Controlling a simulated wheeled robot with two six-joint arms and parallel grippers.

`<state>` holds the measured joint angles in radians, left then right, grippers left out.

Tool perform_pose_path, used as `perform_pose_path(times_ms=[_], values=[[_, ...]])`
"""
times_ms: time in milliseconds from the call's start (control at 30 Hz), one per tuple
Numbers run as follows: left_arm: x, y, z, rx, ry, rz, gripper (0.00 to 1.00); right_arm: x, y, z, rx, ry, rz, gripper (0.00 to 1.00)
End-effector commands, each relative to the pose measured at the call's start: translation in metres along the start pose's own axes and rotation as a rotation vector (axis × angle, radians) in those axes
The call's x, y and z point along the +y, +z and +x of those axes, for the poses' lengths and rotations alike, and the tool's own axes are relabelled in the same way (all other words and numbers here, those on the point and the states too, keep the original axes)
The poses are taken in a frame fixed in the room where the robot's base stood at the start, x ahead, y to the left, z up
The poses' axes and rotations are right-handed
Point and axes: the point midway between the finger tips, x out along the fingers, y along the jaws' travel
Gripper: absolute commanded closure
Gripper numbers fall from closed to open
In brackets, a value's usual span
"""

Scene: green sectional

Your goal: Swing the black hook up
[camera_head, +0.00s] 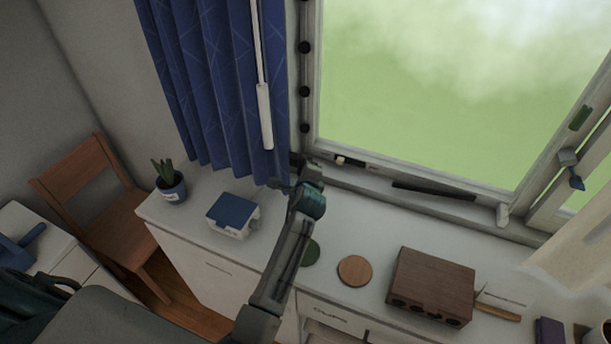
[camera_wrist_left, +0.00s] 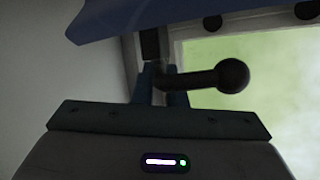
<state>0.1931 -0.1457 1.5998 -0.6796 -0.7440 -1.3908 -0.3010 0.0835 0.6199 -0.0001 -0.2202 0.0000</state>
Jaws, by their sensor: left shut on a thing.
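My left gripper (camera_head: 303,172) reaches up to the lower left corner of the window frame, beside the blue curtain. In the left wrist view the fingers (camera_wrist_left: 161,85) are shut on the black hook (camera_wrist_left: 205,79). Its arm points to the right and ends in a round black ball. The fingers cover the hook's inner end. In the head view the gripper and the dark corner hide most of the hook. My right gripper is not in view.
The blue curtain (camera_head: 215,85) hangs just left of the gripper, with a white rod (camera_head: 265,115) in front. Below, the white counter holds a potted plant (camera_head: 171,187), a blue-and-white box (camera_head: 232,215), a round wooden coaster (camera_head: 355,271) and a brown wooden box (camera_head: 432,285).

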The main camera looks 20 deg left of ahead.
Motion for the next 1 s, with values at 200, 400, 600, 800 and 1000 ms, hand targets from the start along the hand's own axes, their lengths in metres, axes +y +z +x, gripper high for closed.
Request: perform_pose_path(times_ms=[200, 400, 600, 800, 1000], values=[[-0.0111, 0.0034, 0.001, 0.01, 0.055, 0.027, 1.0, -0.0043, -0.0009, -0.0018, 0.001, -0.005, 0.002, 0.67], [-0.0124, 0.0038, 0.0014, 0.014, 0.077, 0.037, 1.0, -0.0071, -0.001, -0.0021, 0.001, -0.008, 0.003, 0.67], [-0.0122, 0.0038, 0.0015, 0.014, 0.08, 0.038, 1.0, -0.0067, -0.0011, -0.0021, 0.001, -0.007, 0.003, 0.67], [-0.0119, 0.0038, 0.0015, 0.014, 0.08, 0.038, 0.81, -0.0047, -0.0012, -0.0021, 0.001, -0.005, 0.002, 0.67], [-0.0104, 0.0027, 0.0013, 0.016, 0.083, 0.037, 0.67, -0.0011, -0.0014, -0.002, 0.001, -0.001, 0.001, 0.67]])
